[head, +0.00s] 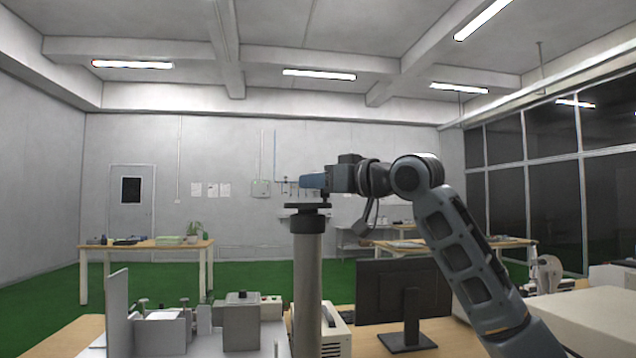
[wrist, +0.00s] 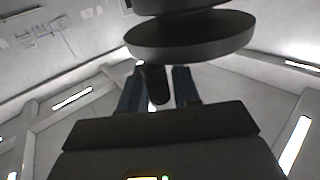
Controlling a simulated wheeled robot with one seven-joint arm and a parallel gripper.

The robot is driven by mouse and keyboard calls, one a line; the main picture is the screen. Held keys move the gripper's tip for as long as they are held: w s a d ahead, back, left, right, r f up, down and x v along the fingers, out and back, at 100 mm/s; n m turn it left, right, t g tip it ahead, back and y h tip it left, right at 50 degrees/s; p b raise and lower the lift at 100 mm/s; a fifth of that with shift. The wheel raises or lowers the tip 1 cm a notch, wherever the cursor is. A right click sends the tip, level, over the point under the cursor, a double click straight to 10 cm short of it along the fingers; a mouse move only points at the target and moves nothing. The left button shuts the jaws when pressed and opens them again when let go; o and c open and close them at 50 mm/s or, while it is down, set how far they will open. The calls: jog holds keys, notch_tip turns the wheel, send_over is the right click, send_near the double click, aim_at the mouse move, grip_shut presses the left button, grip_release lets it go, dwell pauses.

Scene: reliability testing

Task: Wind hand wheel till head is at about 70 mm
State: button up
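A tall grey column (head: 308,285) stands in the middle of the head view. A dark, disc-shaped hand wheel (head: 307,206) lies flat on its top, and shows large in the wrist view (wrist: 190,36). My gripper (head: 312,181) is just above the wheel, its blue fingers pointing left. The wheel's dark upright handle (wrist: 154,84) stands between the two fingers, partly hidden by the gripper in the head view. The handle is close to the left finger, with a narrow gap visible towards the right one. I cannot tell whether the fingers press on it. No scale or head reading is legible.
A black monitor (head: 403,294) stands right of the column, below my arm. Grey fixtures (head: 240,320) and an upright plate (head: 117,312) stand on the bench to the left. A beige box (head: 336,330) is beside the column. Space above the wheel is clear apart from my arm.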

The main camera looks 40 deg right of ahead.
grip_shut()
jog(key=shift+a+h, duration=0.1)
jog(key=shift+h, duration=0.2)
jog(key=m+h, duration=0.2)
jog(key=m+g+h+p, duration=0.1)
jog(key=h, duration=0.2)
jog(key=s+m+h+p, duration=0.1)
jog(key=m+h, duration=0.1)
jog(key=shift+s+a+m+h, duration=0.1)
jog(key=shift+a+m+h, duration=0.15)
jog(key=shift+m+h, duration=0.05)
jog(key=m+g+h, duration=0.1)
jog(key=h, duration=0.1)
jog(key=m+g+h, duration=0.2)
jog(key=s+m+g+h, duration=0.1)
jog(key=h, duration=0.1)
jog(key=shift+a+m+g+p, duration=0.25)
jog(key=shift+m+g+p, duration=0.05)
jog(key=shift+g, duration=0.1)
jog(key=shift+h, duration=0.3)
jog(key=shift+o, duration=1.5)
grip_release()
